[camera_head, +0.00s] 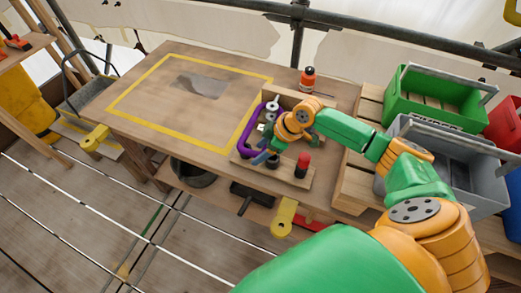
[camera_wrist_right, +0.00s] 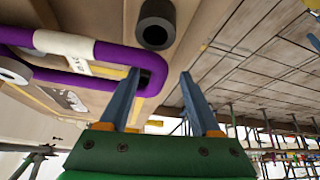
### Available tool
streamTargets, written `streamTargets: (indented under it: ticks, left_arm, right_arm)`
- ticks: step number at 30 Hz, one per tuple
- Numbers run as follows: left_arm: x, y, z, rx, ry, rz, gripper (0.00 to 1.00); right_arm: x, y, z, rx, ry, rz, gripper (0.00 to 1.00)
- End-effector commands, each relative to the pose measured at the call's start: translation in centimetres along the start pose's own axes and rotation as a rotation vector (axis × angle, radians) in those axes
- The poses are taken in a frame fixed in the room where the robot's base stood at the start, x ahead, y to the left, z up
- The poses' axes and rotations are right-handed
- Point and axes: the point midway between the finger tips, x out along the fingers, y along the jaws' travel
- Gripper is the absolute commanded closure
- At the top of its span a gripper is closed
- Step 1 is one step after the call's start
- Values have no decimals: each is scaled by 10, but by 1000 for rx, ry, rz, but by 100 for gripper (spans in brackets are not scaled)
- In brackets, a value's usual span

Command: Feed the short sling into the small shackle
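The purple sling (camera_head: 250,136) shows as a loop on the workbench at the wooden rack, left of my right arm. In the right wrist view the sling (camera_wrist_right: 120,54) has a white labelled sleeve, and its rounded end lies by my left-hand fingertip. My right gripper (camera_head: 262,157) has blue fingers and is low at the rack's front. In the wrist view its fingers (camera_wrist_right: 160,88) stand apart with nothing clearly clamped between them. A small silver piece (camera_head: 272,105) stands at the loop's top; I cannot tell whether it is the small shackle. My left gripper is out of view.
A red-topped black post (camera_head: 303,166) stands right of the gripper, an orange bottle (camera_head: 308,79) behind. A dark hollow cylinder (camera_wrist_right: 157,23) is close in the wrist view. Green (camera_head: 440,97) and grey (camera_head: 465,155) crates are right. The yellow-taped bench area (camera_head: 150,98) is mostly clear.

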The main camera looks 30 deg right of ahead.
Motion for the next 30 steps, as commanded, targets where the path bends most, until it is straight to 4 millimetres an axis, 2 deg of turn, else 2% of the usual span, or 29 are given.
streamTargets:
  ticks: [8,15,19,30]
  left_arm:
    - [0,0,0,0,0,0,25]
    - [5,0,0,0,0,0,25]
    - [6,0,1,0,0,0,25]
    - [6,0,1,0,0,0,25]
  right_arm:
    - [-4,0,1,0,-1,0,37]
    - [-52,1,1,-1,-2,4,37]
    - [-68,0,1,-1,-1,1,37]
    - [-71,0,0,0,0,0,37]
